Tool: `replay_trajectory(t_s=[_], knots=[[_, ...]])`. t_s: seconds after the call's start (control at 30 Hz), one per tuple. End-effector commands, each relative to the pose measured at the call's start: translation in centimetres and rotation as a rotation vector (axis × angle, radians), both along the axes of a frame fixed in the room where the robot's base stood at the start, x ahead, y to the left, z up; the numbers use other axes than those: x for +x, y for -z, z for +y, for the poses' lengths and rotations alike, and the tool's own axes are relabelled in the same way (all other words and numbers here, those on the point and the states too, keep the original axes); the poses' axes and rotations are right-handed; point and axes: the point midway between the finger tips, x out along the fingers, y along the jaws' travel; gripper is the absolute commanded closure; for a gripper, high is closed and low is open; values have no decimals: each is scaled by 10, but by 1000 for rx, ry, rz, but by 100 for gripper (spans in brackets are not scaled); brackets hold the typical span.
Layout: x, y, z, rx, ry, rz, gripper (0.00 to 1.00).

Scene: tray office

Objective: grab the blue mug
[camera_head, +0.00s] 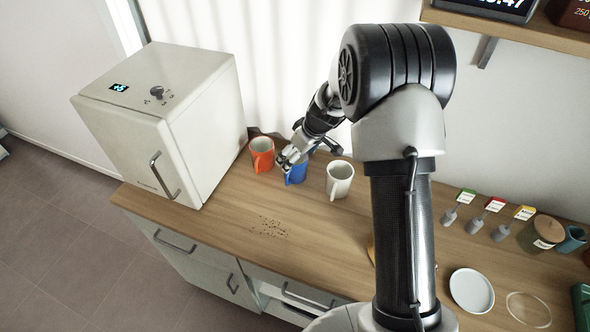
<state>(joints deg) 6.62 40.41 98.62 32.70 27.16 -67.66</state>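The blue mug (297,174) stands on the wooden counter, between an orange-red mug (262,154) on its left and a white mug (340,180) on its right. My gripper (290,163) is at the blue mug, over its rim and upper left side, and hides part of it. The fingers are small here and overlap the mug, so I cannot tell whether they are closed on it. The mug appears upright on the counter.
A white mini fridge (165,120) stands left of the mugs. Dark crumbs (269,228) lie on the counter (225,215) in front. At right are several labelled tags, a lidded jar (541,233), a teal cup (571,240) and a white plate (472,291). A shelf (520,28) hangs above.

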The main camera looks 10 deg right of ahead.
Motion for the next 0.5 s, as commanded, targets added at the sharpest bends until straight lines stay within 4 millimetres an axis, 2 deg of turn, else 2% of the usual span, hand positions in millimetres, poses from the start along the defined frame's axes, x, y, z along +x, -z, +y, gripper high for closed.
replay_trajectory(t_s=[0.33,0.5], knots=[[12,43,11,0,0,2,17],[15,47,12,-1,0,-1,17]])
